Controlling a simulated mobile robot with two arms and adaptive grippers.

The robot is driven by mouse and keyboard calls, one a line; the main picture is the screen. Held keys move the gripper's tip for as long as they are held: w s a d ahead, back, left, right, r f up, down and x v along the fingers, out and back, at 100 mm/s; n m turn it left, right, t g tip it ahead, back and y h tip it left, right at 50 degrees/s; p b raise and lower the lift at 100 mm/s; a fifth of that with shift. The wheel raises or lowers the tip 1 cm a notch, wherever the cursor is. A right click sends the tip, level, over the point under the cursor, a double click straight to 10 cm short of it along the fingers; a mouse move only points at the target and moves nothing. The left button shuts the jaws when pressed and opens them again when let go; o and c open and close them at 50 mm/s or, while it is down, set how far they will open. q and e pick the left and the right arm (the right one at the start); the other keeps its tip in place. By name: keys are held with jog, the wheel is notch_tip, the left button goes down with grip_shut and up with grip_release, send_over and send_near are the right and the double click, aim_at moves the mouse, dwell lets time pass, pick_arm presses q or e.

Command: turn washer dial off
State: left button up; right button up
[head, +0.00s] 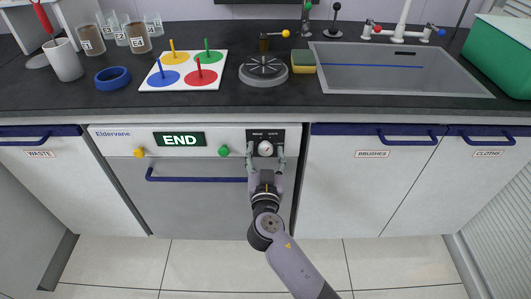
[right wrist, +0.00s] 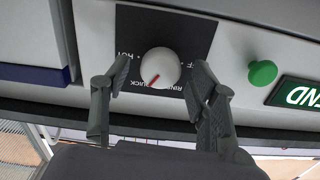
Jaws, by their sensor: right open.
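The washer dial (head: 265,148) is a round white knob on a black panel at the right end of the washer front (head: 108,137). In the right wrist view the dial (right wrist: 160,68) shows a red pointer mark aimed down-left in the picture; the panel lettering is upside down and partly cut off. My right gripper (head: 265,158) is open, with one finger on each side of the dial. In the right wrist view its fingers (right wrist: 158,82) stand apart from the knob, with gaps on both sides. My left gripper is not in view.
A green button (head: 224,151), a yellow button (head: 139,152) and an END display (head: 180,139) are on the same washer front. A blue handle (head: 197,179) runs below them. The dark counter (head: 220,98) juts out above, holding beakers, a peg board and a sink.

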jog(key=shift+w, duration=0.1)
jog(key=shift+c, duration=0.6)
jog(key=c, duration=1)
jog(key=shift+c, duration=0.2)
